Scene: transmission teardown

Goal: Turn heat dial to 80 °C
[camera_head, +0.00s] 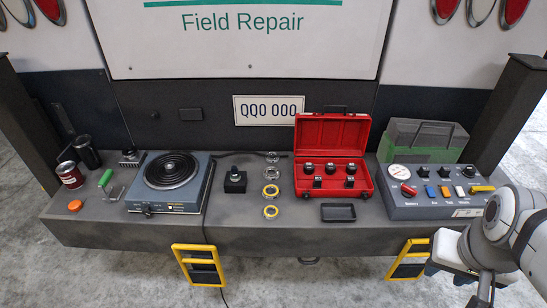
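A blue-grey hot plate (195,197) with a black coil burner (171,170) stands on the left part of the grey bench. A small dark dial (147,211) sits on its front face, near the left end. The dial's markings and setting are too small to read. My gripper (481,298) is at the lower right, in front of the bench and far from the hot plate. It is partly cut off by the bottom edge of the frame, and its fingers cannot be made out clearly.
Left of the hot plate are cans (70,175), a green-handled tool (106,178) and an orange cap (75,206). Right of it are a black block (235,182), several rings (271,191), an open red case (307,187), a black tray (338,212) and a control panel (433,209).

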